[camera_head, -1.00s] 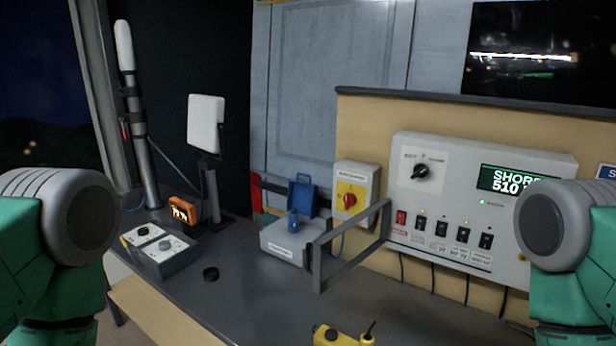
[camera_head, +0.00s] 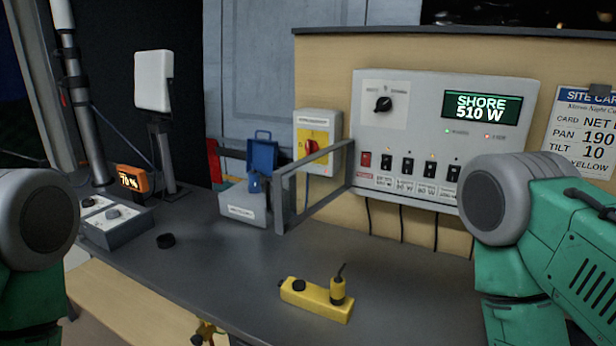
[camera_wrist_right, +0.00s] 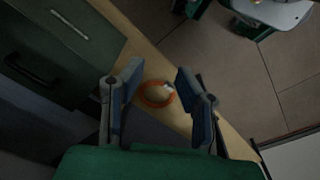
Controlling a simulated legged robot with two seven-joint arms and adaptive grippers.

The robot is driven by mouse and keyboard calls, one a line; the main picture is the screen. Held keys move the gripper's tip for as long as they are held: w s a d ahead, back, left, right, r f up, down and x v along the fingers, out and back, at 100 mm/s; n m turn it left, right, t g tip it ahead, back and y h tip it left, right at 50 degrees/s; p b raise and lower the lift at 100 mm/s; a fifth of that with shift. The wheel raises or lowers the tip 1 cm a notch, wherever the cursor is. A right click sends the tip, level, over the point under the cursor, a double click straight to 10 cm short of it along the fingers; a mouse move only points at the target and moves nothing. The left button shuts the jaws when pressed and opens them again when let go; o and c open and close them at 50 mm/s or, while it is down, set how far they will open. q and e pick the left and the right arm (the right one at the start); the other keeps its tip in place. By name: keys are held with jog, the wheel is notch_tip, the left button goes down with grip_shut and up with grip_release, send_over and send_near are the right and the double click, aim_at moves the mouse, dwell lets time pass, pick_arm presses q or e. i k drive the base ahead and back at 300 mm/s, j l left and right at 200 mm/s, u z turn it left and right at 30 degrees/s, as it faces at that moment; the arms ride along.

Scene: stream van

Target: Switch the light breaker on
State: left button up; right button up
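A grey power panel (camera_head: 423,107) is mounted on the tan board in the head view. A row of switches runs along its lower part: one red switch (camera_head: 366,160) at the left, then several black breaker switches (camera_head: 407,166) with labels below, too small to read. My right arm covers the panel's lower right corner. My right gripper (camera_wrist_right: 158,88) shows in the right wrist view with its two fingers apart and nothing between them, above a wooden edge and the floor. It is well away from the panel. My left gripper is out of view; only my left arm shows.
A grey bracket (camera_head: 283,205) juts out left of the switches. A yellow-and-red isolator box (camera_head: 316,142), a grey box with a blue lid (camera_head: 244,206), and a yellow control pendant (camera_head: 316,298) are nearby. An orange ring (camera_wrist_right: 157,96) shows below the right gripper.

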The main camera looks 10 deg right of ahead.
aim_at(407, 163)
jog(key=j+z, duration=0.2)
jog(key=z, duration=0.2)
jog(key=i+j+z, duration=0.1)
jog(key=z, duration=0.25)
jog(key=j+z, duration=0.5)
jog(key=z, duration=0.25)
jog(key=k+j+z, duration=0.1)
jog(key=j, duration=0.7)
jog(key=k+j+z, duration=0.15)
jog(key=j, duration=0.2)
jog(key=k+j+z, duration=0.1)
jog(key=j, duration=0.3)
jog(key=k+j, duration=0.15)
jog(key=j, duration=0.2)
jog(key=k+j+z, duration=0.15)
jog(key=j, duration=0.2)
jog(key=k+j, duration=0.1)
jog(key=j, duration=0.25)
jog(key=z, duration=0.05)
